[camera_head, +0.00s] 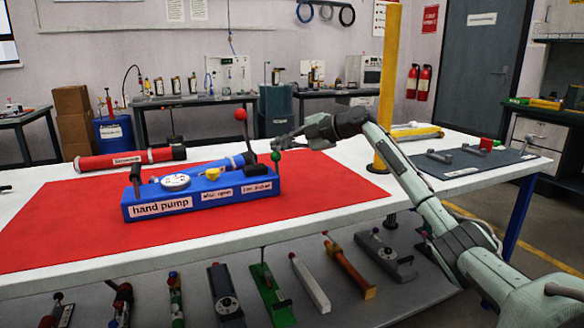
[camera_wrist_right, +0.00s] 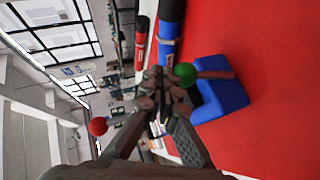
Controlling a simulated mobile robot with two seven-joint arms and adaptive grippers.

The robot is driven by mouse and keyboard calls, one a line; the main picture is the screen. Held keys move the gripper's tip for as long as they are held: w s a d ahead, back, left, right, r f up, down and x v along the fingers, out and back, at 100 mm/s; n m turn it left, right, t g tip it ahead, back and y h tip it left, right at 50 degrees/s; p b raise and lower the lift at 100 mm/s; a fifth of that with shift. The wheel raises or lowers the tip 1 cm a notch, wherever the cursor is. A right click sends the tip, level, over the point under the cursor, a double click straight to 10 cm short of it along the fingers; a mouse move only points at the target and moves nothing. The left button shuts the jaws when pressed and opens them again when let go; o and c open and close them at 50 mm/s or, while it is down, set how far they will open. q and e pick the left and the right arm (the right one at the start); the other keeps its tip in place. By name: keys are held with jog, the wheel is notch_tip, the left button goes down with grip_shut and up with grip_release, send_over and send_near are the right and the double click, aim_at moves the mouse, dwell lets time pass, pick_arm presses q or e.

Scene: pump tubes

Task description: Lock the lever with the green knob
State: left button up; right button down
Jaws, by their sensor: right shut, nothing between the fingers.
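The blue hand pump (camera_head: 160,208) sits on the red mat (camera_head: 330,185), with a white gauge and labels on its front. A green knob (camera_head: 275,156) tops a short lever at the pump's right end; the knob also shows in the right wrist view (camera_wrist_right: 185,75), its lever running right to the blue body (camera_wrist_right: 222,100). My right gripper (camera_head: 280,144) is shut and empty, its fingertips (camera_wrist_right: 165,82) close beside the green knob. I cannot tell whether they touch it. My left gripper is out of view.
A red tube (camera_head: 125,159) lies behind the pump, and part of a blue tube (camera_head: 225,165) shows there. A yellow post (camera_head: 388,90) stands right of my right gripper. A dark mat (camera_head: 470,160) with small parts lies farther right. The red mat's front is clear.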

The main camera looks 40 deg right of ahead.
jog(key=shift+w, duration=0.15)
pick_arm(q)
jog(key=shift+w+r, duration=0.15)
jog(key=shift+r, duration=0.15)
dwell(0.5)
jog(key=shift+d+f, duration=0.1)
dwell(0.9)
pick_arm(e)
jog(key=shift+r, duration=0.1)
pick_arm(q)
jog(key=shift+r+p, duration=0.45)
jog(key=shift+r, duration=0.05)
pick_arm(e)
jog(key=shift+r, duration=0.75)
